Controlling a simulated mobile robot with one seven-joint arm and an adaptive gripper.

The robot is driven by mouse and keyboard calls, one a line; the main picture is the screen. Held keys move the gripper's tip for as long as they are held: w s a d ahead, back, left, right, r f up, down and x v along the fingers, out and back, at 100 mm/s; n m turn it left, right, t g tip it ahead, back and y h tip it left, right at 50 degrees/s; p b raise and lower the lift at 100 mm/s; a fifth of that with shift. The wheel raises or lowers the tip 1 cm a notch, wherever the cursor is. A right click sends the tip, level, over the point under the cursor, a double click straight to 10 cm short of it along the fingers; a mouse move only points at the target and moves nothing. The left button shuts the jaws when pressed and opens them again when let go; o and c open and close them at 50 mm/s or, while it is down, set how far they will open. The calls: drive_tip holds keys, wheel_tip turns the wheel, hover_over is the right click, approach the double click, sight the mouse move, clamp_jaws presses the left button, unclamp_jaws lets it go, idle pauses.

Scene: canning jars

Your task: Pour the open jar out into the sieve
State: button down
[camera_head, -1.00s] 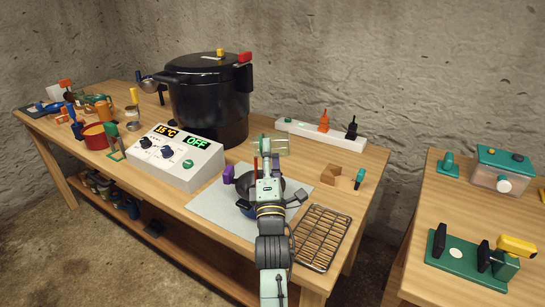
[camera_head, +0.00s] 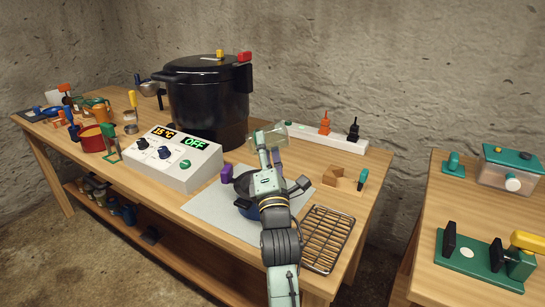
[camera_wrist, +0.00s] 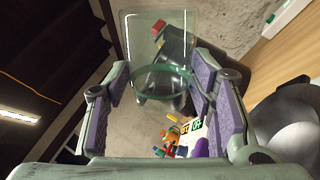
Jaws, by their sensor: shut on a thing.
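My gripper (camera_head: 266,158) is shut on a clear glass jar (camera_head: 270,137) with a greenish tint, held above the bench in front of the big black pot. In the wrist view the jar (camera_wrist: 160,42) lies between the two purple-padded fingers of my gripper (camera_wrist: 157,84), its round green rim showing. It looks see-through; I cannot make out any contents. A dark blue round vessel (camera_head: 243,208) sits on the pale mat (camera_head: 207,207), largely hidden by my arm. I cannot tell whether it is, or holds, the sieve.
The black pot (camera_head: 205,105) and the white control box (camera_head: 172,158) stand left of my gripper. A wire rack (camera_head: 327,238) lies to the right, with a wooden block (camera_head: 333,175) behind it. A white power strip (camera_head: 335,142) runs along the back.

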drive_tip(key=shift+n+b, duration=0.5)
drive_tip(key=shift+b, duration=0.4)
drive_tip(key=shift+a+r+n+y+b, duration=0.15)
drive_tip(key=shift+n+y+b, duration=0.25)
drive_tip(key=shift+n+b, duration=0.2)
drive_tip(key=m, duration=0.1)
drive_tip(key=m+h+p, duration=0.1)
drive_tip(key=m, duration=0.1)
drive_tip(key=m+h, duration=0.1)
drive_tip(key=shift+f+m, duration=0.25)
drive_tip(key=shift+m, duration=0.05)
drive_tip(key=m+h+b, duration=0.1)
drive_tip(key=m+h, duration=0.1)
drive_tip(key=m, duration=0.2)
drive_tip(key=d+f+m+g+h+b, duration=0.1)
drive_tip(key=m+h+b, duration=0.1)
drive_tip(key=m, duration=0.3)
drive_tip(key=f+m+h+b, duration=0.1)
drive_tip(key=m+h+b, duration=0.1)
drive_tip(key=m+h, duration=0.2)
drive_tip(key=shift+s+d+f+g, duration=0.1)
drive_tip(key=shift+s+d+g, duration=0.05)
drive_tip(key=shift+d+g, duration=0.15)
